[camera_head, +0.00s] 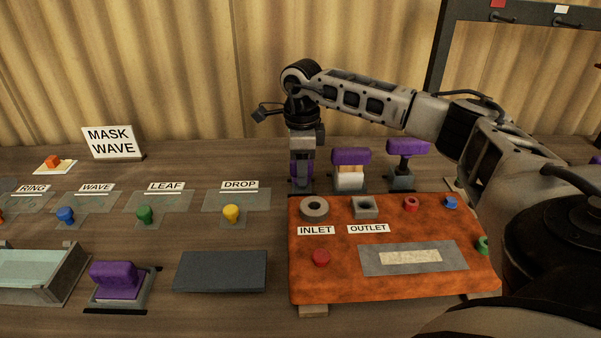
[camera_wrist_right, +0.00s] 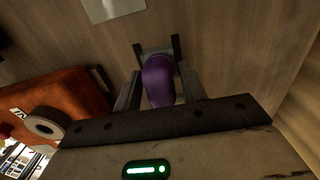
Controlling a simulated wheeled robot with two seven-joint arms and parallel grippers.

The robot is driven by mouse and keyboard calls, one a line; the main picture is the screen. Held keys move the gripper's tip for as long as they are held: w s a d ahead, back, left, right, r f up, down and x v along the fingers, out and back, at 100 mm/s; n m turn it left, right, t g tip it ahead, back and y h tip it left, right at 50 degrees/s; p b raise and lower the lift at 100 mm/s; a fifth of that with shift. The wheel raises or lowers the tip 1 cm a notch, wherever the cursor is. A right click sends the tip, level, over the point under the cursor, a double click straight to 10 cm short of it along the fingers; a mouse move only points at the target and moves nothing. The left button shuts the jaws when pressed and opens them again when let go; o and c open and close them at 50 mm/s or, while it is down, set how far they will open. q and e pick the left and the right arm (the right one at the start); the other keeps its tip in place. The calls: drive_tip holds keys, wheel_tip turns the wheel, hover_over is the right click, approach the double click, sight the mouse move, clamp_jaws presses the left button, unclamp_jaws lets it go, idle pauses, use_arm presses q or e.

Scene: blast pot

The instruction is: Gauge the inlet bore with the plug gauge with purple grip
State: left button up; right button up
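My right gripper (camera_head: 302,172) points down at the back of the table, behind the orange board's left end. Its fingers stand on either side of a purple grip (camera_head: 303,181), which also shows between them in the right wrist view (camera_wrist_right: 160,82). A narrow gap shows beside the grip, so the fingers look open around it. The lower part of this tool is hidden. The inlet (camera_head: 314,208) is a grey ring with a dark bore on the orange board (camera_head: 340,275), behind the INLET label. My left gripper is out of view.
Two more purple-gripped tools, one pale-bodied (camera_head: 350,178) and one dark-necked (camera_head: 402,166), stand right of my gripper. The square outlet block (camera_head: 365,208) sits beside the inlet. A purple-handled block (camera_head: 115,277) and dark plate (camera_head: 221,271) lie front left.

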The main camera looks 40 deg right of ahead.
drive_tip(key=c, duration=0.4)
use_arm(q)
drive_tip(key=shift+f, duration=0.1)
use_arm(e)
drive_tip(key=shift+c, duration=0.2)
